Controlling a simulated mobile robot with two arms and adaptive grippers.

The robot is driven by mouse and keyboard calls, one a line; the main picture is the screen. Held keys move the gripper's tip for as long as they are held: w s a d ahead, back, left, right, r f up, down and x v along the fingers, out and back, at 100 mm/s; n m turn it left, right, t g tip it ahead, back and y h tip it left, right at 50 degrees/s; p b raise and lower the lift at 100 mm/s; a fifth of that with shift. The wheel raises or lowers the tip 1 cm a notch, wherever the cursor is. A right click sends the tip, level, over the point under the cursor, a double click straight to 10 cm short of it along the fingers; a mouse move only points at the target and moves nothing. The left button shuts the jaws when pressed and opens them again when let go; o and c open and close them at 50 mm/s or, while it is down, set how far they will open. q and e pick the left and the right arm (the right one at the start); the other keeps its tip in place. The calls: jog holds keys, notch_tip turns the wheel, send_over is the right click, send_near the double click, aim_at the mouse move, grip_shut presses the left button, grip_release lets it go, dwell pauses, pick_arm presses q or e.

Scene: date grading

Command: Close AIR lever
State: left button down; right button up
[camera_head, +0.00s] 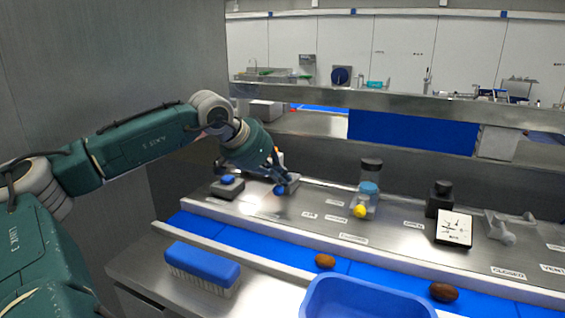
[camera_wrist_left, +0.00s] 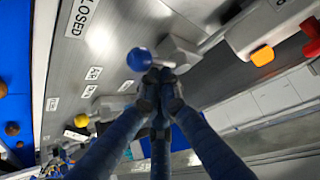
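A lever with a blue ball knob (camera_head: 280,190) stands near the left end of the steel console; the knob also shows in the left wrist view (camera_wrist_left: 139,59), beside a grey metal block (camera_wrist_left: 178,52). My left gripper (camera_head: 272,178) reaches down over it from the left. In the left wrist view its blue fingers converge, with tips (camera_wrist_left: 160,82) together right by the knob. I see nothing clearly held between them, and cannot tell whether they touch the knob. A CLOSED label (camera_wrist_left: 85,15) lies nearby. My right gripper is out of view.
A dark box with a blue top (camera_head: 228,182) sits left of the lever. A brush (camera_head: 202,266), blue tray (camera_head: 365,292) and brown dates (camera_head: 325,261) are in front.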

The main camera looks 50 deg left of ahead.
pick_arm(q)
jog(key=v, duration=1.2)
jog(key=shift+d, duration=0.15)
jog(key=shift+f, duration=0.1)
